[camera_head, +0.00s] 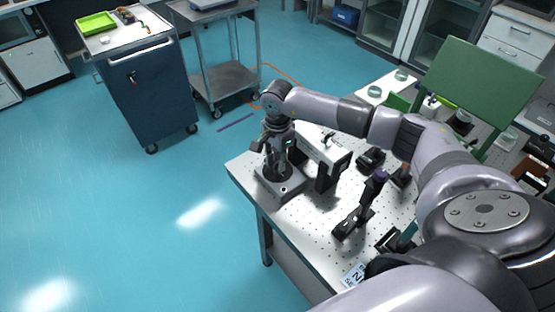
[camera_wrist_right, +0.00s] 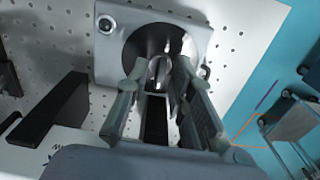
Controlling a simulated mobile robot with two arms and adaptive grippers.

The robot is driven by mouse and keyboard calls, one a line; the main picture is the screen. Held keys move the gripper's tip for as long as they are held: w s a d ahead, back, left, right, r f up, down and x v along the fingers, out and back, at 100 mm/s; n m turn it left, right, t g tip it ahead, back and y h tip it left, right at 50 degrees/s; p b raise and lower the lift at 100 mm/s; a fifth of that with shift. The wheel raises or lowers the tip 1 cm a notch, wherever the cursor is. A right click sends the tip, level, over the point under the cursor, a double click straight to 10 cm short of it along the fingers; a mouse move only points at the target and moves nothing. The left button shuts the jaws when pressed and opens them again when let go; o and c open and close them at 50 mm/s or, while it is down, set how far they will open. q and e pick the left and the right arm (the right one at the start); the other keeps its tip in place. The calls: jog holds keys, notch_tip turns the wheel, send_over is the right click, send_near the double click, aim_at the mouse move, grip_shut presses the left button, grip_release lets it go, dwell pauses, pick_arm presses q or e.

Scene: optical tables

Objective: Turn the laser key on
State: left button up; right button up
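The laser key unit, a grey metal box (camera_head: 290,188), sits at the table's near left corner. In the right wrist view the same box (camera_wrist_right: 110,58) has a round dark recess with a small pale upright part in it, likely the key (camera_wrist_right: 163,68). My right gripper (camera_head: 277,170) points down over this recess. In the right wrist view its fingers (camera_wrist_right: 159,76) are apart, one on each side of the small part. I cannot tell whether they touch it. My left gripper is not in view.
A white and black laser-like housing (camera_head: 322,155) stands close beside the box. Black optic mounts (camera_head: 358,212) stand on the perforated table (camera_head: 318,212). A green panel (camera_head: 487,82) rises at the back right. A blue cabinet (camera_head: 148,92) and a grey cart (camera_head: 228,80) stand beyond open floor.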

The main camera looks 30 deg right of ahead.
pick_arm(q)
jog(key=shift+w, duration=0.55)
pick_arm(e)
grip_shut()
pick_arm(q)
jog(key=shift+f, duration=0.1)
pick_arm(e)
jog(key=m+b, duration=0.2)
jog(key=m, duration=0.1)
jog(key=shift+f, duration=0.1)
jog(key=m+b, duration=0.3)
jog(key=m, duration=0.2)
jog(key=shift+m, duration=0.3)
jog(key=m+b, duration=0.1)
jog(key=m, duration=0.3)
pick_arm(q)
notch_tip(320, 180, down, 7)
jog(key=b, duration=0.1)
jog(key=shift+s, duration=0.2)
pick_arm(e)
jog(key=m, duration=0.5)
jog(key=shift+r, duration=0.2)
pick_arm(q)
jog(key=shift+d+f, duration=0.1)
pick_arm(e)
jog(key=shift+w+d+m, duration=0.1)
jog(key=shift+m, duration=0.2)
jog(key=shift+o, duration=1)
grip_release()
